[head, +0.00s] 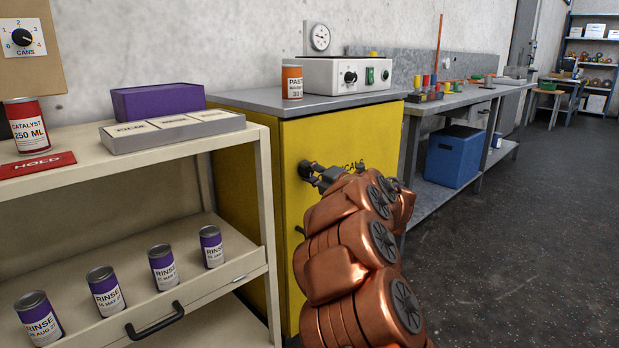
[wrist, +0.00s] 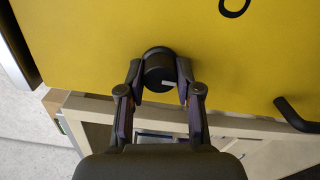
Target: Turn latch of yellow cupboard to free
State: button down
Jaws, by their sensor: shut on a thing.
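The yellow cupboard (head: 290,160) stands in the middle of the head view with a grey top, and its door is shut. Its dark round latch knob (head: 305,169) sits on the upper part of the yellow front. My gripper (head: 318,178) reaches the knob from the right. In the wrist view the latch knob (wrist: 159,70) lies between the two fingers of my gripper (wrist: 160,88), which is shut on it. A white mark shows on the knob's face. A dark handle (wrist: 294,114) sticks out from the yellow front. My arm hides much of the cupboard's right side in the head view.
A cream shelf unit (head: 262,200) stands close to the left, with several purple RINSE cans (head: 163,264) in its drawer. An orange-labelled can (head: 292,82) and a white control box (head: 345,75) stand on the cupboard. Floor to the right (head: 520,230) is clear.

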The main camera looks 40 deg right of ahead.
jog(key=shift+n, duration=0.3)
jog(key=c, duration=0.8)
grip_release()
jog(key=s, duration=1.2)
jog(key=shift+a, duration=0.15)
